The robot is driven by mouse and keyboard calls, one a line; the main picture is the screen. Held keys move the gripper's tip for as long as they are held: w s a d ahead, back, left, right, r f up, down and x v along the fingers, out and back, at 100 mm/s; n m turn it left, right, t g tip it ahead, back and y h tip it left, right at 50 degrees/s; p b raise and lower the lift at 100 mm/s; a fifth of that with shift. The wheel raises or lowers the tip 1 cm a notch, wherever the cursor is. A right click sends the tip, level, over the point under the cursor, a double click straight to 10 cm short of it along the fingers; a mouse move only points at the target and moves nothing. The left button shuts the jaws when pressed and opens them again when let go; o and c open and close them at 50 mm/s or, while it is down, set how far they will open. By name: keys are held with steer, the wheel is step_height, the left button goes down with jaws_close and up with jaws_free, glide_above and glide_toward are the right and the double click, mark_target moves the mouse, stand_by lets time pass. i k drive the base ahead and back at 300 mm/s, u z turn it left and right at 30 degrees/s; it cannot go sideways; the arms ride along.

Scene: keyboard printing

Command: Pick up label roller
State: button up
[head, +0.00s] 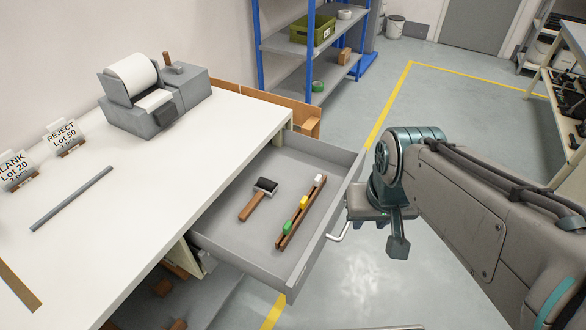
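The label roller, a dark roller head (265,186) on a short wooden handle, lies flat in the left part of an open grey drawer (250,239). Nothing covers it. My gripper (397,246) is outside the drawer, to the right of its front panel and apart from the roller. One dark finger shows pointing down. The other finger is not clearly seen, so I cannot tell how far the gripper is open. Nothing shows held in it.
A wooden strip (290,235) with green, yellow and white pieces lies right of the roller. The drawer front has a bent metal handle (340,236). A white table (130,190) carries a grey printer (150,108). Blue shelving (258,45) stands behind. Floor is clear behind my arm.

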mark_target(254, 203)
steer(key=k, duration=0.5)
steer(key=z, duration=1.25)
steer(key=i, duration=1.05)
steer(key=u, duration=2.7)
steer(key=i, duration=0.5)
steer(key=z, duration=0.05)
